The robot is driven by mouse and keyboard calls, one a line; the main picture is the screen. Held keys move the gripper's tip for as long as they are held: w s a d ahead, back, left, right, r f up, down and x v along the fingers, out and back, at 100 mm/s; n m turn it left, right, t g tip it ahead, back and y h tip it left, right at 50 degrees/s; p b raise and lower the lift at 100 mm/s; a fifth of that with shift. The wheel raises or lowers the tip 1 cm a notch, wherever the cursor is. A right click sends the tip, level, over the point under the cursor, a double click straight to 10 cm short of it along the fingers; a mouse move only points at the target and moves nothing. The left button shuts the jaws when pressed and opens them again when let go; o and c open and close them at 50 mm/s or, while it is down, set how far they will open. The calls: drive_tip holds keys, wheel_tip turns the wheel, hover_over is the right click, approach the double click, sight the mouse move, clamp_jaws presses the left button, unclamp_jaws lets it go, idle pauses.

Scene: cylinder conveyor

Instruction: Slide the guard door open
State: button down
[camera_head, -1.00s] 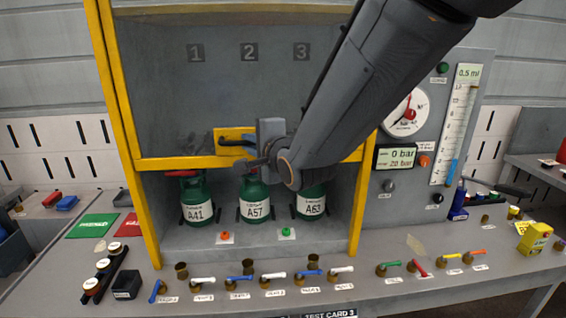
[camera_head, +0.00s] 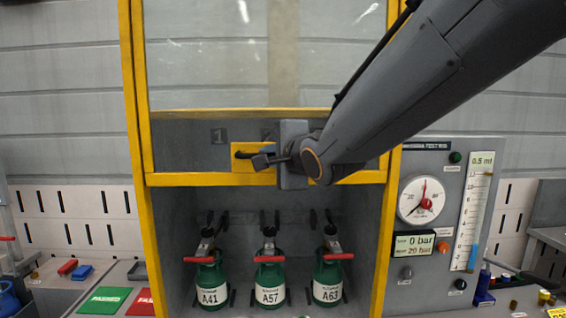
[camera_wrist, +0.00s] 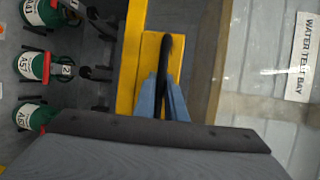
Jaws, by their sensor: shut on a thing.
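The guard door is a clear panel in a yellow frame (camera_head: 215,180). It is raised, with its lower bar above the cylinders. A yellow plate (camera_head: 262,178) on that bar carries a black handle (camera_head: 243,155), which also shows in the wrist view (camera_wrist: 164,65). My gripper (camera_wrist: 163,100) is shut on the handle, its bluish fingers on either side of it. In the head view my wrist hides part of the plate and handle.
Green cylinders A41 (camera_head: 211,283), A57 (camera_head: 269,282) and A63 (camera_head: 327,280) stand upright inside the bay. A gauge panel (camera_head: 440,180) stands to the right. Green (camera_head: 104,300) and red cards lie at lower left.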

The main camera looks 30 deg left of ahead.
drive_tip(key=c, duration=1.8)
unclamp_jaws()
drive_tip(key=shift+b+v, duration=1.45)
drive_tip(key=shift+v, duration=2.4)
